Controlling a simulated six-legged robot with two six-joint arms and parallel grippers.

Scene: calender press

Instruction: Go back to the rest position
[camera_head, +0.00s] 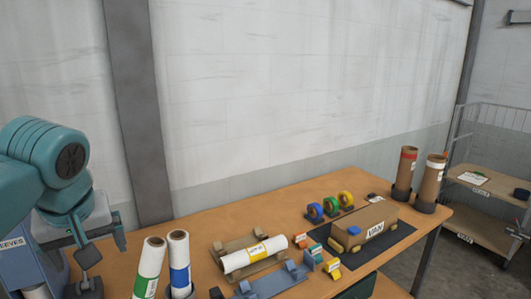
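My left arm comes in from the left edge, teal with a dark round joint cap. Its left gripper (87,272) hangs low at the left, in front of the blue-grey SLEEVES box (25,262) and near the table's left end. Its dark finger parts show only in part, and I cannot tell whether they are open or shut. I see nothing clearly held in it. My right gripper is not in view.
A wire cart (490,185) stands at right.

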